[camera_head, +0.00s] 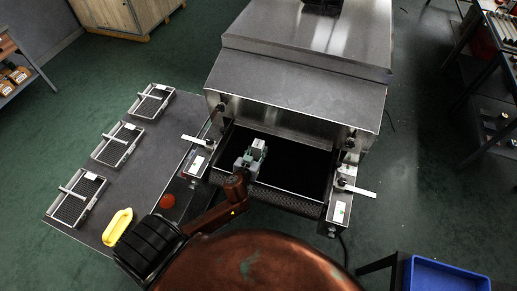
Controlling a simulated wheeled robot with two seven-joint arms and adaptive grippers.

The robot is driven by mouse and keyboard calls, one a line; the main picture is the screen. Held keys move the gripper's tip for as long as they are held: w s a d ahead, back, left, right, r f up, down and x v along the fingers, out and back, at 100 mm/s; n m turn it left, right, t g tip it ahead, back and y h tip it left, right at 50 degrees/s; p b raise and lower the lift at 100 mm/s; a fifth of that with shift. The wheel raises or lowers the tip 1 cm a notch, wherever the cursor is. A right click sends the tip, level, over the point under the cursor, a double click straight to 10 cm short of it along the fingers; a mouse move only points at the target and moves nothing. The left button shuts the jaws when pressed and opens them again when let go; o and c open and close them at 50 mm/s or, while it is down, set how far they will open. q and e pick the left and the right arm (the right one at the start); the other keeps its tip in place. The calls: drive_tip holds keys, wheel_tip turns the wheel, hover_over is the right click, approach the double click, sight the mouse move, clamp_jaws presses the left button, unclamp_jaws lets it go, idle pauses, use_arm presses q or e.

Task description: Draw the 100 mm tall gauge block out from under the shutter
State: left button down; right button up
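The tunnel dryer (295,85) stands at the centre with a dark opening at its front. The shutter (275,118) appears as a metal plate above this opening. My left gripper (256,152) is at the opening, over the dark bed (300,172), in front of the shutter. A small light grey block shape (258,145) shows at its fingertips. It may be the gauge block, but it is too small to tell from the fingers, and its contact with the shutter is unclear. Whether the fingers are closed cannot be seen. My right gripper is not in view.
Side brackets with white levers flank the opening, left (197,141) and right (359,189). A grey table (160,165) at left holds several wire-handled trays (118,144) and a yellow oblong item (117,227). A red button (167,201) is near my arm. A blue bin (445,276) is lower right.

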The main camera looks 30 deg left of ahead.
use_arm(q)
drive_tip(key=shift+s+f, duration=0.1)
drive_tip(key=c, duration=1.3)
unclamp_jaws()
drive_tip(key=v, duration=1.2)
